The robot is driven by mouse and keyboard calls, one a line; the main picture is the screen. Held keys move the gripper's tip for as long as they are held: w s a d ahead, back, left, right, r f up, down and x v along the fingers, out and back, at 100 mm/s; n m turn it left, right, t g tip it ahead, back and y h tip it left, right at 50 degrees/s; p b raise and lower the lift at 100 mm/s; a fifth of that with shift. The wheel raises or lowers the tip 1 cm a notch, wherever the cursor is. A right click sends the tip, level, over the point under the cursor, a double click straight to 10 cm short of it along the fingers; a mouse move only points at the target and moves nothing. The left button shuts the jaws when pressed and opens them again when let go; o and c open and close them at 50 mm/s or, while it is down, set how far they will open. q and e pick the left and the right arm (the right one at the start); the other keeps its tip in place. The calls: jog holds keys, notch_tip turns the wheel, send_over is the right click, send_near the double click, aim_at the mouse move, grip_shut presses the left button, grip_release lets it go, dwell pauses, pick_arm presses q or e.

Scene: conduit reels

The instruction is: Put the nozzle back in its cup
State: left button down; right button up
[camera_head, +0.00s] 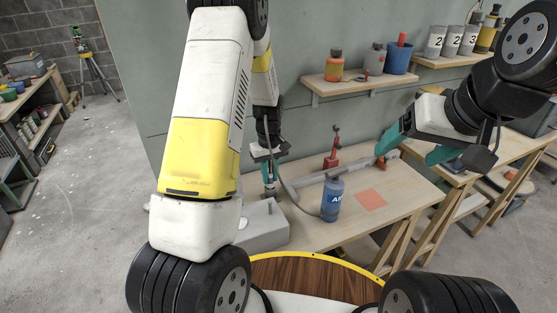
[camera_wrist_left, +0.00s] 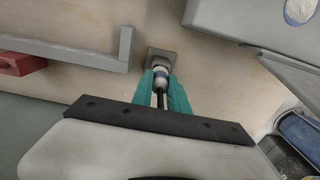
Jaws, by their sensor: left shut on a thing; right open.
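My left gripper (camera_head: 268,173) is shut on the nozzle, pointing down low over the workbench, left of the blue bottle. In the left wrist view, the nozzle (camera_wrist_left: 161,80) shows as a pale, blue-grey piece with a dark stem between the teal fingers of the left gripper (camera_wrist_left: 164,92). A small dark grey square piece (camera_wrist_left: 161,54), likely the cup, is at the nozzle's far end. I cannot tell whether the nozzle is inside it or just above it. My right gripper (camera_head: 413,146) is open and empty above the bench's right part.
A grey box (camera_head: 263,228) stands close to the left gripper. A grey bar (camera_head: 352,166), a red tool (camera_head: 332,152), a blue bottle (camera_head: 332,199) and an orange square (camera_head: 371,199) are on the workbench. Shelves with containers (camera_head: 336,66) hang behind. The bench's front right is clear.

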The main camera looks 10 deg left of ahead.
pick_arm(q)
jog(key=shift+f, duration=0.1)
jog(key=c, duration=1.2)
grip_release()
